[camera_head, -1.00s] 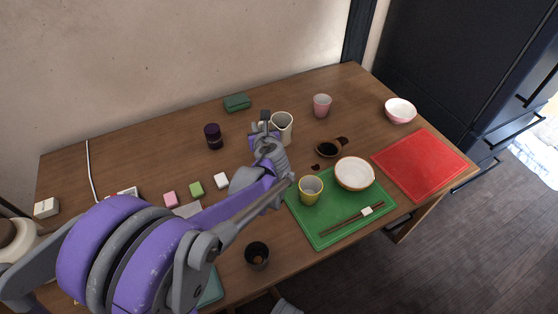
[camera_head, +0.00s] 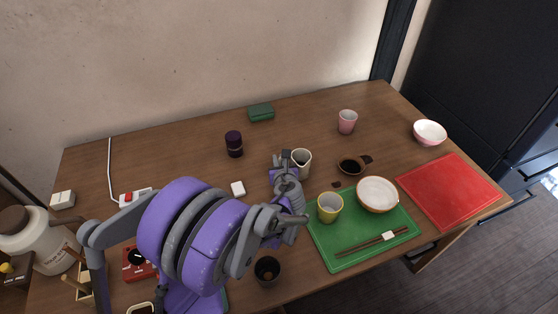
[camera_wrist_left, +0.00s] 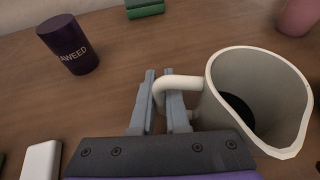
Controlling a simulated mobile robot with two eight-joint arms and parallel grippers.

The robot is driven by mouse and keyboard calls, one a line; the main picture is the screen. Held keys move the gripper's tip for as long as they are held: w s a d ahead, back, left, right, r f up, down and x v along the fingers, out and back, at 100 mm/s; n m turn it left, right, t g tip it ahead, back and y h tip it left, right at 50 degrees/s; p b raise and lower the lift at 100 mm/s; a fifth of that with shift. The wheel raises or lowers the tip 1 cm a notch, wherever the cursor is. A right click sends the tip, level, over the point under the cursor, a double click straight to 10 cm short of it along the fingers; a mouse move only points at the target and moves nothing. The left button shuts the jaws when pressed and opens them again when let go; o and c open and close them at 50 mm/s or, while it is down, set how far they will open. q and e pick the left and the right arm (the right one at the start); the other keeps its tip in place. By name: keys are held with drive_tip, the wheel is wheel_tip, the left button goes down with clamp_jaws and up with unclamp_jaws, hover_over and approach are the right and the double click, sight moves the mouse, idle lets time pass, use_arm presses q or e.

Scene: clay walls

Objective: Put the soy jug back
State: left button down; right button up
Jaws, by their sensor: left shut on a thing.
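The soy jug (camera_head: 301,163) is a cream pitcher with a spout and a loop handle. Dark liquid shows inside the jug in the left wrist view (camera_wrist_left: 262,75). My left gripper (camera_head: 286,158) is shut on the jug's handle, with its two fingers across the handle loop in the left wrist view (camera_wrist_left: 164,92). The jug looks upright or nearly so; I cannot tell whether its base touches the table. My right gripper is not in view.
A dark seaweed jar (camera_head: 234,144) and green box (camera_head: 261,112) stand left and behind. A dark dish or puddle (camera_head: 350,166) with dark spots lies right of the jug. A green mat (camera_head: 345,252) holds a yellow cup (camera_head: 330,208), bowl (camera_head: 377,194) and chopsticks.

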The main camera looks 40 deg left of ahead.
use_arm(q)
drive_tip(key=shift+f, duration=0.15)
drive_tip(key=c, duration=0.9)
unclamp_jaws()
drive_tip(key=shift+r, duration=0.2)
drive_tip(key=shift+s+d+r, duration=0.15)
drive_tip(key=shift+d+r, duration=0.05)
drive_tip(key=shift+d, duration=0.05)
drive_tip(key=p+v, duration=0.2)
drive_tip(key=v, duration=0.9)
drive_tip(key=shift+s+d, duration=0.1)
drive_tip(key=shift+s, duration=0.05)
